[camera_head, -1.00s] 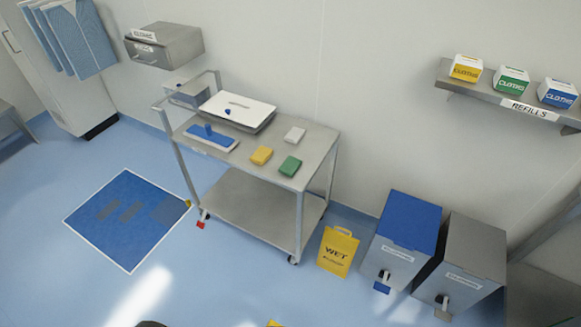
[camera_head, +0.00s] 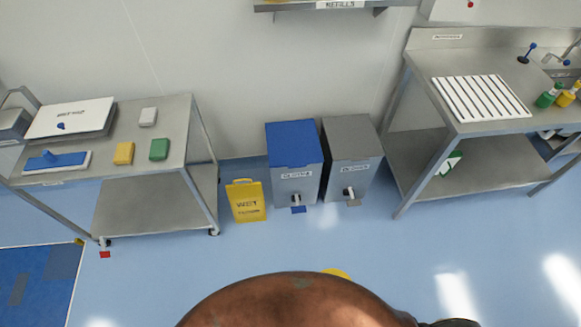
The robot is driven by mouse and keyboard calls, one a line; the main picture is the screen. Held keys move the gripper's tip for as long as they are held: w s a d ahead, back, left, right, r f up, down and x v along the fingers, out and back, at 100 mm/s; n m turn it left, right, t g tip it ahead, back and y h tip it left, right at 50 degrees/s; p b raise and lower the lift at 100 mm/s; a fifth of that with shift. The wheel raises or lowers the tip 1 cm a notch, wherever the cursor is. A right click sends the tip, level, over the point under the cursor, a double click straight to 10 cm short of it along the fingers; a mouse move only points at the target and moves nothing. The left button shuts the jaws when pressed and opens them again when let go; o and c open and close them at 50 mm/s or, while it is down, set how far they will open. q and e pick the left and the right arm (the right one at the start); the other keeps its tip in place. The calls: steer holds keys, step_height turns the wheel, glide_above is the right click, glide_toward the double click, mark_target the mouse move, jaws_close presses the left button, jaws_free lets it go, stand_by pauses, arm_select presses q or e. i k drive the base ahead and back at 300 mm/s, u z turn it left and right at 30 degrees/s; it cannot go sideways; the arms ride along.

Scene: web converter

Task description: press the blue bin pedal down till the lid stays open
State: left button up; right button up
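The blue bin has a blue lid (camera_head: 292,142) over a grey front (camera_head: 294,185) with a label. It stands against the wall near the middle of the head view. The lid lies flat and shut. Its blue pedal (camera_head: 298,209) sticks out at the foot of the front, just above the floor. A grey-lidded bin (camera_head: 349,139) of the same shape stands close on its right with a grey pedal (camera_head: 353,202). Neither of my grippers shows in this view.
A yellow wet-floor sign (camera_head: 245,201) stands just left of the blue bin. A steel trolley (camera_head: 150,212) is further left, and a steel bench (camera_head: 445,125) is to the right. A yellow thing (camera_head: 337,272) is partly hidden lower down.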

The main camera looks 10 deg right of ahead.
mark_target(298, 209)
steer(key=z, duration=0.85)
steer(key=k, duration=0.6)
steer(key=u, duration=1.25)
steer(key=i, duration=0.5)
steer(key=u, duration=0.05)
